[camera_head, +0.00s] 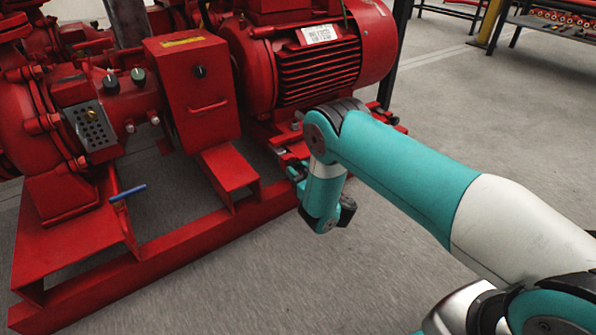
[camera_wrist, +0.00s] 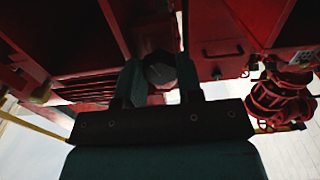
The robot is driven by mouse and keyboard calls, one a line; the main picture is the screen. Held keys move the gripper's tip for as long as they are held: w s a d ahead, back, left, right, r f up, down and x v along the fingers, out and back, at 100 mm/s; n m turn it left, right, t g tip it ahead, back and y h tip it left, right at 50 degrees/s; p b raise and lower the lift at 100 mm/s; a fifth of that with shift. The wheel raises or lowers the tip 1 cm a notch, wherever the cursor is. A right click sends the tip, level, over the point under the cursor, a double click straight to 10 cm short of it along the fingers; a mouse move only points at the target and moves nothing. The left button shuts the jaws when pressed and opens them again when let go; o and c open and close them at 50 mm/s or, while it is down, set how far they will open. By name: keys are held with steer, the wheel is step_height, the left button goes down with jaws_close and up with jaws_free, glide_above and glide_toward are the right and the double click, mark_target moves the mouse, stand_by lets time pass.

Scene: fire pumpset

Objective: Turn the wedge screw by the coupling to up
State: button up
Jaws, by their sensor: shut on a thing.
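In the wrist view, my gripper (camera_wrist: 160,76) has one finger on each side of a dark grey, faceted round head, the wedge screw (camera_wrist: 160,71). The gripper is shut on it. The lower part of the screw is partly hidden by the gripper, and I cannot make out a mark that tells which way it points. In the head view, my wrist is bent down beside the red base frame, below the motor. The fingers and the screw are hidden or too small to tell there.
The red motor (camera_head: 318,62) stands just behind my arm. A red box (camera_head: 192,90) with a black knob is left of it. A blue-handled lever (camera_head: 128,193) sticks out at the left. The red base frame (camera_head: 160,250) runs along the floor; grey floor (camera_head: 470,110) is free at right.

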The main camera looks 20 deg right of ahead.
steer(key=shift+s+m, duration=0.1)
steer(key=shift+m, duration=1.8)
steer(key=o, duration=0.9)
steer(key=shift+p, duration=0.3)
steer(key=shift+s+d+r+p, duration=0.2)
steer(key=shift+s+p, duration=0.4)
steer(key=shift+p, duration=0.4)
steer(key=shift+p+v, duration=8.05)
steer(key=shift+p, duration=1.05)
